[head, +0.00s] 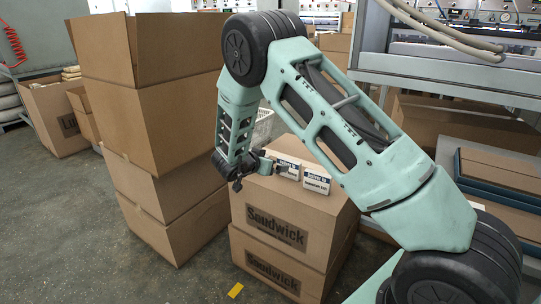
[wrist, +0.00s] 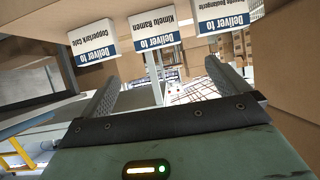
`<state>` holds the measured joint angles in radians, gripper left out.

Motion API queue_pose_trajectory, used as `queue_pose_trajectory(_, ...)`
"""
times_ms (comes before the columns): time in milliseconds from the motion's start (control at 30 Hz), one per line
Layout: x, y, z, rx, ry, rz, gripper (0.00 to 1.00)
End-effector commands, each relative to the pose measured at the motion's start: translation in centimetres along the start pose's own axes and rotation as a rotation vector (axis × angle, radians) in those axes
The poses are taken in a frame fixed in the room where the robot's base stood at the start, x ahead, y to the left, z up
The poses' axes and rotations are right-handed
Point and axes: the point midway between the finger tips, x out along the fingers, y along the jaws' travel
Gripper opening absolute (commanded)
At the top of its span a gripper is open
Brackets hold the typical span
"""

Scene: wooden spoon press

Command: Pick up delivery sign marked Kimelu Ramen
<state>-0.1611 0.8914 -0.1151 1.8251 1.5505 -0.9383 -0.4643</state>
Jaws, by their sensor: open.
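The Kimelu Ramen sign (wrist: 154,30) is a white card with a blue "Deliver to" band, upside down in the wrist view. It is the middle of three signs, with a pale upright strip below it. The Coppertank Cafe sign (wrist: 93,40) is on its left and a Boulangerie sign (wrist: 222,15) on its right. My gripper (wrist: 160,82) is open, its two fingers apart with the middle sign's strip seen between them. In the head view my gripper (head: 250,168) is at the left of signs on a cardboard box; I cannot tell whether it touches one.
The signs stand on a stacked Saudwick box (head: 285,220). A tall stack of cardboard boxes (head: 150,120) rises close to my arm on the left. A metal rack (head: 440,75) and blue-edged trays (head: 500,180) are at the right. Floor is clear at front left.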

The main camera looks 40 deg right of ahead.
Motion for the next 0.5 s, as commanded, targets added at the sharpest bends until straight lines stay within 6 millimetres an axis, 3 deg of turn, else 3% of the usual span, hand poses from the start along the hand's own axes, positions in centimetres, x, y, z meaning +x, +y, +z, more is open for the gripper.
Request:
queue_pose_trajectory(167,1.6,1.0,-0.7,0.005,0.027,0.051,1.0)
queue_pose_trajectory(500,8.4,1.3,-0.7,0.005,0.027,0.049,1.0)
